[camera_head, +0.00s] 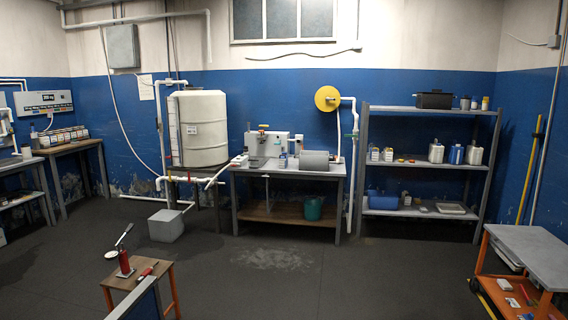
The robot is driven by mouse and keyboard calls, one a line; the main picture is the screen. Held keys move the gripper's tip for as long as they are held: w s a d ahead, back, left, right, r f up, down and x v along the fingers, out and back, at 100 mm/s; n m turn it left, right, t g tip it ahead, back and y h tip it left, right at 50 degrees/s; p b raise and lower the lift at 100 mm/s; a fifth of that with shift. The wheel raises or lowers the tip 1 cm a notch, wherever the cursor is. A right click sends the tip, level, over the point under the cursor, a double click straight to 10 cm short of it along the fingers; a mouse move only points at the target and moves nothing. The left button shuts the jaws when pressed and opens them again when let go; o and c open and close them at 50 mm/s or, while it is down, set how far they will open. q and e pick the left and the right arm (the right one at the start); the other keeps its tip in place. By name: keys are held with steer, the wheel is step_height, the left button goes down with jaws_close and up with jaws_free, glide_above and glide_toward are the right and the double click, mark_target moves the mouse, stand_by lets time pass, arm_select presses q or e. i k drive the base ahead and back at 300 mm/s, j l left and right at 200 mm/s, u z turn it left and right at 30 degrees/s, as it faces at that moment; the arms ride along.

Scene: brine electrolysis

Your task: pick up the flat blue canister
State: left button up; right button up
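A small blue canister (455,154) stands on the middle shelf of the grey metal shelving unit (428,164) at the back right. It stands between a white jug (436,152) on its left and another white jug (475,154) on its right. It is small in the view, so I cannot tell how flat it is. Neither of my grippers shows in the head view.
A workbench (262,172) with equipment stands left of the shelving. A grey-topped orange cart (530,246) is at the right front. A small wooden table (157,278) with red tools stands at the left front. The floor (350,280) between them is clear.

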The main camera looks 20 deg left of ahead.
mark_target(283, 159)
steer(key=i+u, duration=0.25)
steer(key=i, duration=0.5)
steer(key=i+u, duration=0.1)
steer(key=i, duration=2)
steer(key=i+u, duration=0.15)
steer(key=i, duration=0.55)
steer(key=i+u, duration=0.2)
steer(key=i, duration=0.5)
steer(key=i+l+u, duration=0.15)
steer(key=i, duration=0.5)
